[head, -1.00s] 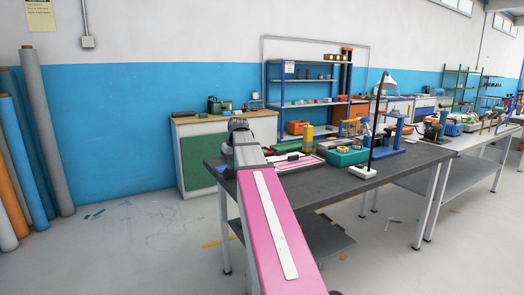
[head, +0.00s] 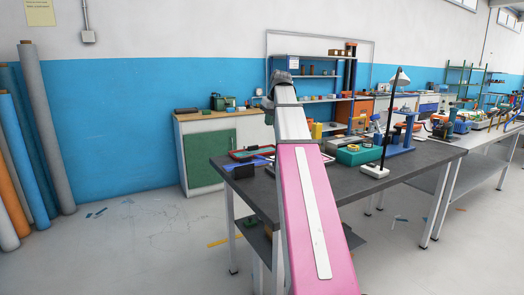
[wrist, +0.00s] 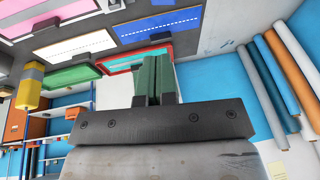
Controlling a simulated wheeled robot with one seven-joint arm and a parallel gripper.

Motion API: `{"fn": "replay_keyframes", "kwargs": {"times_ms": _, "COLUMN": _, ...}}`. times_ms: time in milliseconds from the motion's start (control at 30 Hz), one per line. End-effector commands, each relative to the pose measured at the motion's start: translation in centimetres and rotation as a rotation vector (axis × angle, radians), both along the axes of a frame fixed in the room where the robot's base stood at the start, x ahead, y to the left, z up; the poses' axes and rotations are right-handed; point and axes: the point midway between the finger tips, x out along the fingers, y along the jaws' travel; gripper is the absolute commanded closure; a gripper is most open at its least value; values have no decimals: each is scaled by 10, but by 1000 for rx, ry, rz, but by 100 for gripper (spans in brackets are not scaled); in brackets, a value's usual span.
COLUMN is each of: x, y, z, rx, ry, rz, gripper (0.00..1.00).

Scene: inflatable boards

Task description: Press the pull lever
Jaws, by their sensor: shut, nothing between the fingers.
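I cannot pick out the pull lever with certainty in either view. A blue bench tool with an orange-red part (head: 402,135) stands on the dark workbench (head: 350,193), right of the lamp; I cannot tell whether the lever belongs to it. My gripper (wrist: 152,68) shows in the wrist view with its green fingers together and nothing held.
A desk lamp (head: 390,120) and a green tray (head: 358,154) stand right of my arm. A yellow cylinder (wrist: 30,86) shows in the wrist view. Rolls (head: 45,130) lean at the far left; the left floor is mostly clear.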

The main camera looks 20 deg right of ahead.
Motion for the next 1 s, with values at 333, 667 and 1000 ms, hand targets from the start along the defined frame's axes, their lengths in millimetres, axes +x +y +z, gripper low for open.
{"fn": "replay_keyframes", "kwargs": {"times_ms": 333, "x": 6, "y": 5, "z": -24, "rx": 0, "ry": 2, "rz": 1, "gripper": 100}}
{"fn": "replay_keyframes", "kwargs": {"times_ms": 667, "x": 21, "y": 14, "z": -80, "rx": 1, "ry": 2, "rz": 0, "gripper": 100}}
{"fn": "replay_keyframes", "kwargs": {"times_ms": 1000, "x": 23, "y": 27, "z": -124, "rx": 0, "ry": 0, "rz": -1, "gripper": 100}}
